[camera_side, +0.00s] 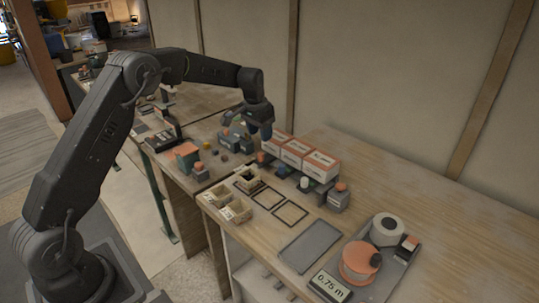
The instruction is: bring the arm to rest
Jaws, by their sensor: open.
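My gripper (253,127) hangs at the end of my black arm over the back part of the wooden workbench (440,215). It points down and its jaws are open. It is to the left of a row of white and orange boxes (304,158). Small bottles and blocks stand below and around it in the picture. The fingertips are small here, and I cannot tell how high they are above the bench. I see nothing held between them.
Open trays (231,212) stand at the bench's front left edge. Dark square outlines (289,213) and a grey mat (310,246) lie mid-bench. A grey bottle (338,198) stands by the boxes. A tray with an orange spool (360,262) is front right. The right side is clear.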

